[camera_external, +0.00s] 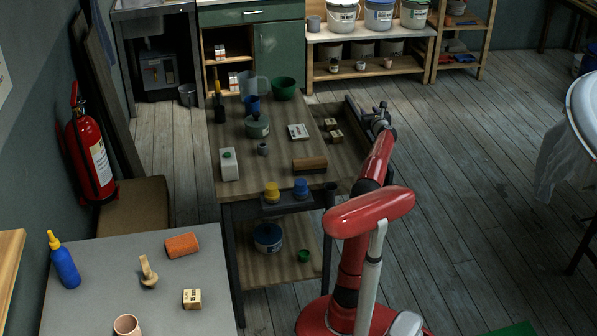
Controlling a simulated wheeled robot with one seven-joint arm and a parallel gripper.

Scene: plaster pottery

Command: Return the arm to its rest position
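My red arm (377,160) rises from its round base at the lower middle and reaches away toward the right side of the wooden worktable (285,185). My gripper (380,112) is at the far end of the arm, beside the table's right edge. It is small and dark here, and its fingers cannot be made out clearly. I see no object clearly held in it.
Two small boxes (336,136) and a wooden block (309,164) lie on the worktable left of my gripper. A green bowl (284,89) stands at its far end. A grey table (130,260) is at lower left. Open floor (450,160) lies to the right.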

